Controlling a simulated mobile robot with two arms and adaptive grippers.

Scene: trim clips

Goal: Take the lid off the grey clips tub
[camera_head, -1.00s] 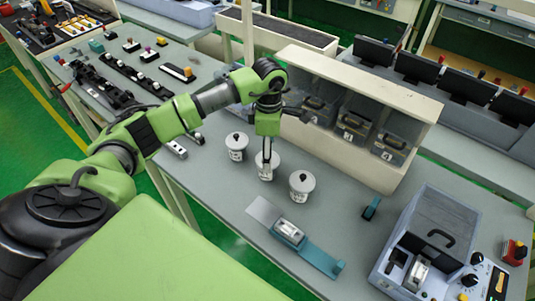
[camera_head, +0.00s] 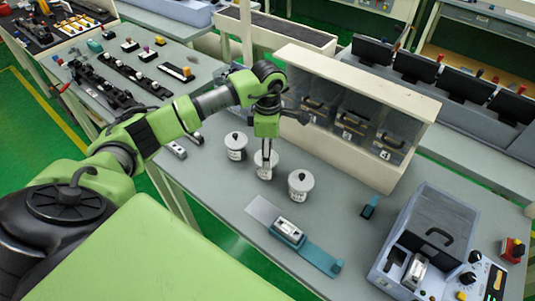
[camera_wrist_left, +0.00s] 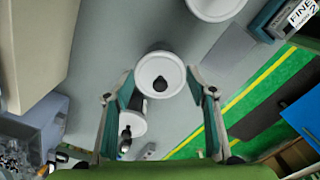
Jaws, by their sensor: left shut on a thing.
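Three pale tubs with round lids and dark knobs stand in a row on the grey table: a left tub (camera_head: 236,147), a middle tub (camera_head: 265,170) and a right tub (camera_head: 300,187). Their labels are too small to read. My left gripper (camera_head: 266,158) points down over the middle tub. In the left wrist view, its two fingers (camera_wrist_left: 160,85) are on opposite sides of the middle tub's white lid (camera_wrist_left: 160,62), shut on its rim. I cannot tell whether the lid is seated or slightly raised. My right gripper is not in view.
A cream cabinet (camera_head: 385,170) with numbered clear bins stands behind the tubs. A teal strip tool (camera_head: 320,258) lies in front of the right tub, and a blue-grey case (camera_head: 432,220) stands at the right.

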